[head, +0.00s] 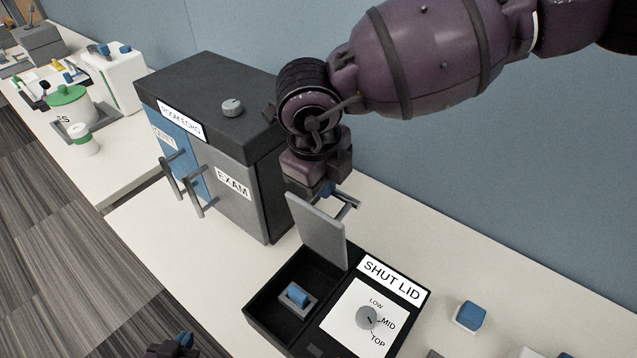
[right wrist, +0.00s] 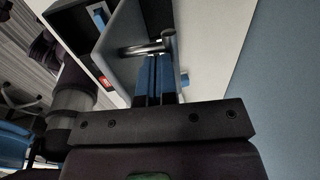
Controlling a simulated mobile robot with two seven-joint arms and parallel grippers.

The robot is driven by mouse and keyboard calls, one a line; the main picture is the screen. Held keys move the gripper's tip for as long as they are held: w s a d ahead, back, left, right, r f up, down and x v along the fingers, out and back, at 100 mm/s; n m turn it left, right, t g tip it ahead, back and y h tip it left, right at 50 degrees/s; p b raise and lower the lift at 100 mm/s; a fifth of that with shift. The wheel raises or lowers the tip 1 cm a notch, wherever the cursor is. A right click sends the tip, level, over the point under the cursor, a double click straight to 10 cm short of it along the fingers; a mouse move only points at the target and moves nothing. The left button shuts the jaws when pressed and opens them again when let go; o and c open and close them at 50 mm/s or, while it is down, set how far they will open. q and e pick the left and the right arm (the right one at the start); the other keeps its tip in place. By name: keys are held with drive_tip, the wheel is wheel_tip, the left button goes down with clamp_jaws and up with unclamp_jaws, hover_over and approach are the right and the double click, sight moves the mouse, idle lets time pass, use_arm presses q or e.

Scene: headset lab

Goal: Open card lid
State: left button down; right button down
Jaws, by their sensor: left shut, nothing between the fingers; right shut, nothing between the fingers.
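The grey card lid (head: 318,230) stands raised, nearly upright, at the back of a black box (head: 262,298). The compartment under it is open and shows a blue block in a grey holder (head: 297,296). My right gripper (head: 335,192) is shut and empty behind the raised lid, by its bar handle (head: 348,208). In the right wrist view, the shut blue fingertips (right wrist: 154,60) are close to the handle (right wrist: 150,47); I cannot tell whether they touch. My left gripper (head: 185,340) is shut and empty at the bottom edge, mostly cut off.
The box's panel (head: 378,310) reads SHUT LID and has a dial (head: 367,317). A dark cabinet (head: 262,178) marked EXAM, with door handles, stands left of the box. A blue-topped white block (head: 469,317) is to the right. Blue wall (head: 500,180) runs behind the table.

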drive_tip(key=w+d+g, duration=0.1)
drive_tip(key=w+d+y, duration=0.1)
drive_tip(key=shift+w+d+f+g, duration=0.1)
drive_tip(key=shift+w+f+g, duration=0.2)
drive_tip(key=shift+w+g, duration=0.1)
wheel_tip(320, 180, up, 10)
drive_tip(key=p, duration=0.4)
